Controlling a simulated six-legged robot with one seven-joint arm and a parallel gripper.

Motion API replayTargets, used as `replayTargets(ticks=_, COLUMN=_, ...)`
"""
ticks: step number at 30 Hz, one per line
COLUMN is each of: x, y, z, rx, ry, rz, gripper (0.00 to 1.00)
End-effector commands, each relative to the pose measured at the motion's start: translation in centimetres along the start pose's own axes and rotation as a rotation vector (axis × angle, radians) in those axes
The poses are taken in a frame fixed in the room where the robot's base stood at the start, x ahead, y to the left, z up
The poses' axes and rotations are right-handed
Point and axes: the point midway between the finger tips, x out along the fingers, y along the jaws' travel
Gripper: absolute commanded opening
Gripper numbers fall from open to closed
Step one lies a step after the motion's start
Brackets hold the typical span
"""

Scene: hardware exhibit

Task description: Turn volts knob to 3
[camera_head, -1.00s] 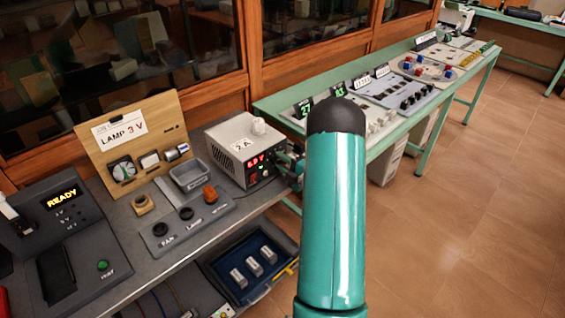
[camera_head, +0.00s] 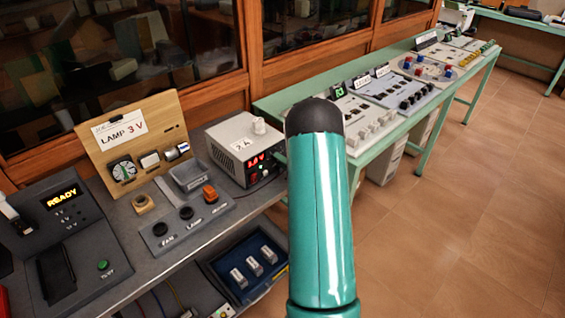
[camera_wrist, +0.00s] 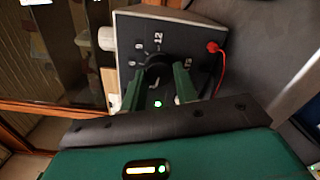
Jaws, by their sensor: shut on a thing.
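The grey power supply box (camera_head: 228,140) stands on the bench, with red lit digits (camera_head: 255,162) too small to read surely. In the wrist view its dark front panel (camera_wrist: 200,48) shows sideways, with numbers such as 9, 12 and 15 around a black round knob (camera_wrist: 159,66). My gripper (camera_wrist: 158,82) is shut on this knob, one green finger on each side. The fingers hide part of the scale, and I cannot tell where the knob points. In the head view my arm hides the gripper.
A red plug with a red lead (camera_wrist: 213,48) sits on the panel beside one finger. A wooden lamp board (camera_head: 137,140) reads "LAMP 3 V". A switch panel (camera_head: 186,218) lies left of the supply.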

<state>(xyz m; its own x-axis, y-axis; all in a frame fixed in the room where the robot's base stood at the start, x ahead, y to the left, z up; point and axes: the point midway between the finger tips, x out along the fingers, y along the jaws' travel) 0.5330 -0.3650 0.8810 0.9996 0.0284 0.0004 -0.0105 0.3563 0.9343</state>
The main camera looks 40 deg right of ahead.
Motion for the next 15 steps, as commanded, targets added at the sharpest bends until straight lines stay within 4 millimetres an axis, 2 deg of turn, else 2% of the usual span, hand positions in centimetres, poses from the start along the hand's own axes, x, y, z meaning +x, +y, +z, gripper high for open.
replayTargets(ticks=8, x=-0.06, y=-0.01, z=0.06, rx=-0.001, ry=-0.001, rz=-0.001, gripper=0.07)
replayTargets(ticks=9, x=-0.06, y=-0.01, z=0.06, rx=-0.001, ry=-0.001, rz=-0.001, gripper=0.36)
replayTargets(ticks=12, x=-0.05, y=-0.01, z=0.05, rx=-0.001, ry=-0.001, rz=-0.001, gripper=0.52)
replayTargets(ticks=15, x=-0.04, y=-0.01, z=0.04, rx=0.0, ry=-0.001, rz=-0.001, gripper=0.52)
